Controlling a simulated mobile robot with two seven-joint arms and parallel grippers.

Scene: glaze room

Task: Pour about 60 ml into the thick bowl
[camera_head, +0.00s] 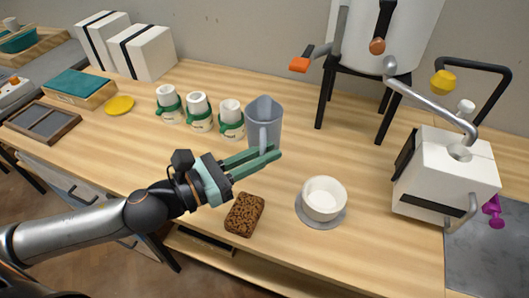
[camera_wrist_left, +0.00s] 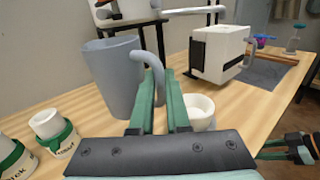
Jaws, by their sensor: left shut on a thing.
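A grey-blue jug (camera_head: 262,112) stands upright on the wooden table, its handle towards me. My left gripper (camera_head: 268,154) is shut on the jug's handle. In the left wrist view the jug (camera_wrist_left: 108,75) is just ahead, with its handle between the green fingers (camera_wrist_left: 163,95). The thick white bowl (camera_head: 324,196) sits on a grey disc (camera_head: 308,216), to the right of the jug and nearer me. The bowl (camera_wrist_left: 203,108) also shows behind the fingers. The liquid level in the jug cannot be seen. My right gripper (camera_wrist_left: 268,147) shows at the lower right with its fingers apart.
Several white cups with green bands (camera_head: 199,113) stand left of the jug. A brown sponge-like block (camera_head: 245,213) lies in front. A white machine (camera_head: 445,180) stands right, and a large white vessel on a black stand (camera_head: 385,70) behind. Bare table lies between jug and bowl.

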